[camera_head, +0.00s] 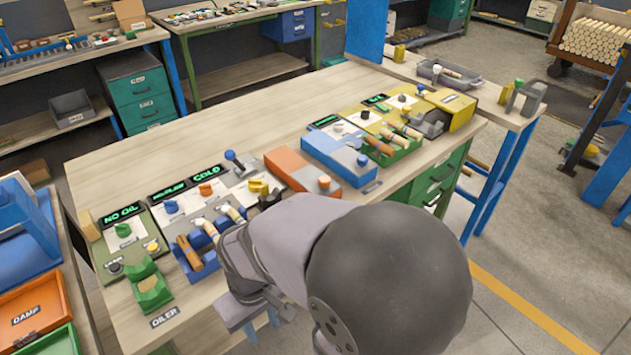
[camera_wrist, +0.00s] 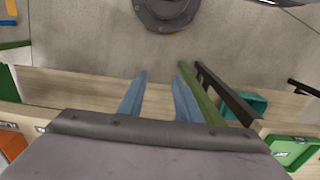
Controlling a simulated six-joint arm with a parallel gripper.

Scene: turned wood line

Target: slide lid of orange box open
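The orange box (camera_head: 289,163) sits on the wooden bench, left of a similar blue box (camera_head: 333,150). My gripper (camera_head: 262,327) hangs low at the bench's front edge, left of and well apart from the orange box. In the wrist view my gripper (camera_wrist: 161,74) shows two pale blue fingers, spread with nothing between them. I cannot identify the orange box surely in the wrist view.
Left of the orange box are control panels with knobs (camera_head: 205,190), a blue tray of turned pieces (camera_head: 188,258) and a green holder (camera_head: 150,287). A yellow box (camera_head: 450,107) stands at the right end. The bench's far left (camera_head: 150,150) is clear.

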